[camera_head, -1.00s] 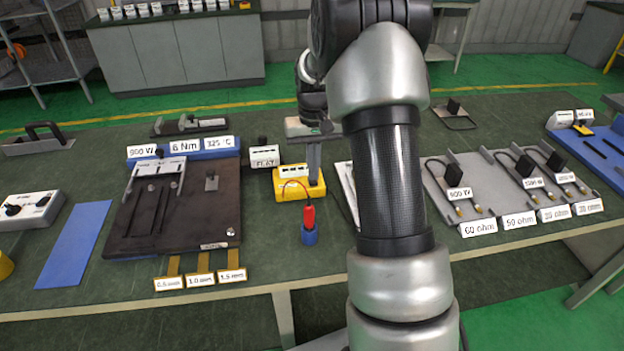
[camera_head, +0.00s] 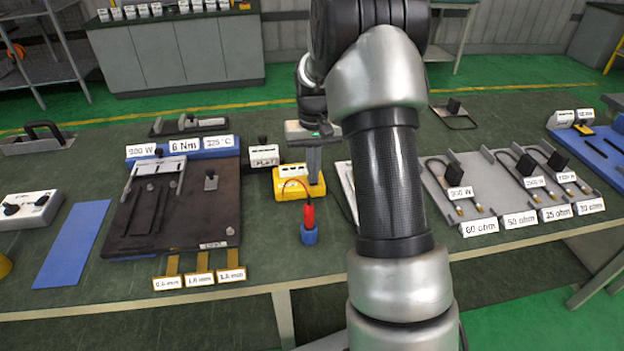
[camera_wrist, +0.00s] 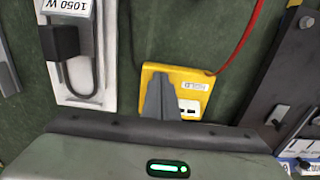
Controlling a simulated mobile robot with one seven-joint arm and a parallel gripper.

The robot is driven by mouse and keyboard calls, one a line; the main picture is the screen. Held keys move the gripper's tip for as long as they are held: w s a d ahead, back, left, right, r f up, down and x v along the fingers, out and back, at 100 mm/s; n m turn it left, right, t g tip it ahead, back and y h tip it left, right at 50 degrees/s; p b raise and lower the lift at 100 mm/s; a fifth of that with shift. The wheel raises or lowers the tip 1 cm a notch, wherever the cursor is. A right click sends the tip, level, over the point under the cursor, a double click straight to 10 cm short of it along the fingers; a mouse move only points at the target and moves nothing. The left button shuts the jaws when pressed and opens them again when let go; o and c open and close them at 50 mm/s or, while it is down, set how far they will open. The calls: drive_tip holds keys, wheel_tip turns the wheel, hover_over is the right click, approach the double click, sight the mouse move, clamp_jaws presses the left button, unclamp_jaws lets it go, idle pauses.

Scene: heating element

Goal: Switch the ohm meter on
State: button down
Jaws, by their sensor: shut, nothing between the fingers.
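The ohm meter (camera_head: 286,194) is a small yellow box with a white face on the table, left of my arm. A red lead runs from it to a red and blue probe (camera_head: 308,222) in front. In the wrist view the meter (camera_wrist: 190,76) shows a white label and a small black-and-white switch panel (camera_wrist: 188,108). My gripper (camera_head: 315,180) is shut and empty, pointing down at the right part of the meter. In the wrist view its fingertips (camera_wrist: 160,76) overlap the meter and hide part of its face. I cannot tell whether they touch it.
A dark fixture board (camera_head: 195,225) with labels stands left of the meter. A grey tray (camera_head: 480,190) with several heating elements lies to the right. In the wrist view, a white-backed element marked 1050 W (camera_wrist: 72,55) lies beside the meter.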

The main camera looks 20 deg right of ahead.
drive_tip(key=shift+f, duration=0.25)
drive_tip(key=shift+r+p, duration=2.45)
drive_tip(key=shift+r, duration=1.05)
